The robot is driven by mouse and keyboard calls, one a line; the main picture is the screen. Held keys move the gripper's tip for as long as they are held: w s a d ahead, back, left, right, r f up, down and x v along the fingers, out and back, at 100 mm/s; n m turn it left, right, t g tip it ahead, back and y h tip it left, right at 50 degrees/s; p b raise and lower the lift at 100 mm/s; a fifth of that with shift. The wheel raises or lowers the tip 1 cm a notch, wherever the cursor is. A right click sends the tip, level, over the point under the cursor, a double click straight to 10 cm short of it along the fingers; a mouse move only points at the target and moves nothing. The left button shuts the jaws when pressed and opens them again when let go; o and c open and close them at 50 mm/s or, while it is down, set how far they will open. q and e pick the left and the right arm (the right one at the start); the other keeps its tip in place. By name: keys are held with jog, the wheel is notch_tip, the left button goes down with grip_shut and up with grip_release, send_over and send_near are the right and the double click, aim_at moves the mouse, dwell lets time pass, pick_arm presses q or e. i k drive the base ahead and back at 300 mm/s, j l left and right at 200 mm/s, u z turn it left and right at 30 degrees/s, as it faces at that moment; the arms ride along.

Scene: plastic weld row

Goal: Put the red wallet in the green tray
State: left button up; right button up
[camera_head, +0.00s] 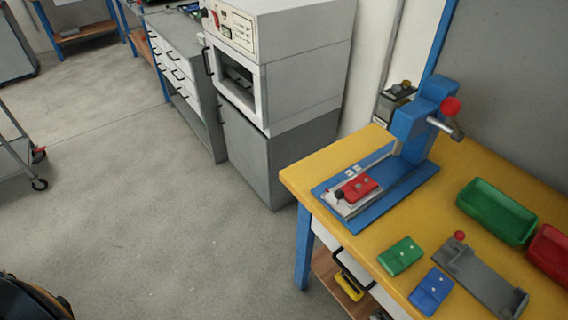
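The red wallet (360,188) lies on the small grey plate of the blue press (372,196), near the left end of the yellow workbench. It looks flat, with small light studs on top. The green tray (497,212) stands on the same bench to the right of the press. It is open at the top and looks empty. The wallet and the tray are apart, with bare bench between them. Neither of my grippers is in view.
A green wallet (400,256) and a blue wallet (432,291) lie at the bench's front edge. A grey fixture with a red knob (481,278) stands beside them. A red tray (551,250) sits at the right. The floor (150,220) left of the bench is clear.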

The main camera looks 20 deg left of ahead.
aim_at(492, 214)
jog(key=i+j+z, duration=0.1)
jog(key=j+z, duration=0.15)
jog(key=z, duration=0.2)
jog(key=j+z, duration=0.4)
jog(key=i+l, duration=0.05)
jog(key=l, duration=0.05)
